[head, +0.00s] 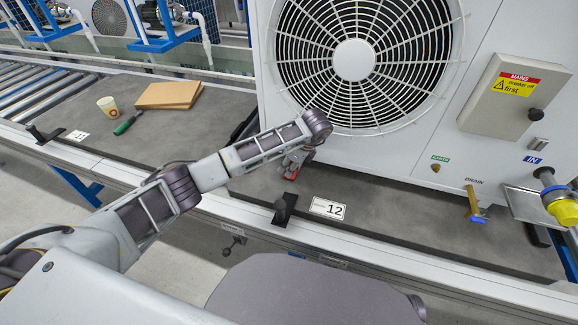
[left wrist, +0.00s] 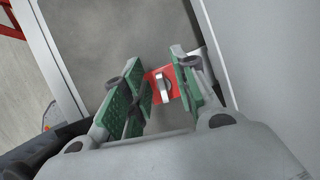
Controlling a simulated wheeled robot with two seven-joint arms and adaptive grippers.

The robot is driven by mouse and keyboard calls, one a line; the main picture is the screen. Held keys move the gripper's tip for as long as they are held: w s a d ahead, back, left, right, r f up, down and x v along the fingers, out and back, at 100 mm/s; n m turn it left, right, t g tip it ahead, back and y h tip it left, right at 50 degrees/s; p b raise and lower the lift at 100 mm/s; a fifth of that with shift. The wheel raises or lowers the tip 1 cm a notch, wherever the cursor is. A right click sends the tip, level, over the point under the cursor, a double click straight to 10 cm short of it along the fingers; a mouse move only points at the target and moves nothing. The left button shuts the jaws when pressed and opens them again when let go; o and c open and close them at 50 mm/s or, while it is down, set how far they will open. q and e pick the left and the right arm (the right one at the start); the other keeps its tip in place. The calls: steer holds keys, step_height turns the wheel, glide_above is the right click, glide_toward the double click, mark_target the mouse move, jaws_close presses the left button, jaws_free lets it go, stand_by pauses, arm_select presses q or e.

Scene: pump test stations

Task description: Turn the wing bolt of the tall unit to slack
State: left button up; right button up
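The tall unit (head: 355,60) is a big white cabinet with a round fan grille in the head view. The wing bolt (left wrist: 164,86) shows in the left wrist view as a silver wing on a red plate (left wrist: 151,77). Part of the red plate also shows at the unit's lower front in the head view (head: 259,172). My left gripper (head: 291,164) reaches down there, close to the unit. Its green-padded fingers (left wrist: 160,75) are apart, one on each side of the wing bolt, with gaps visible. My right gripper is not in view.
A drain tap (head: 474,204) stands at right. A cup (head: 108,107), green-handled tool (head: 127,123) and brown board (head: 169,95) lie on the left part of the mat.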

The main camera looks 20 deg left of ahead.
arm_select(q)
steer(key=shift+r, duration=0.15)
steer(key=v, duration=1.1)
steer(key=shift+r, duration=0.35)
steer(key=shift+d, duration=0.15)
stand_by(0.6)
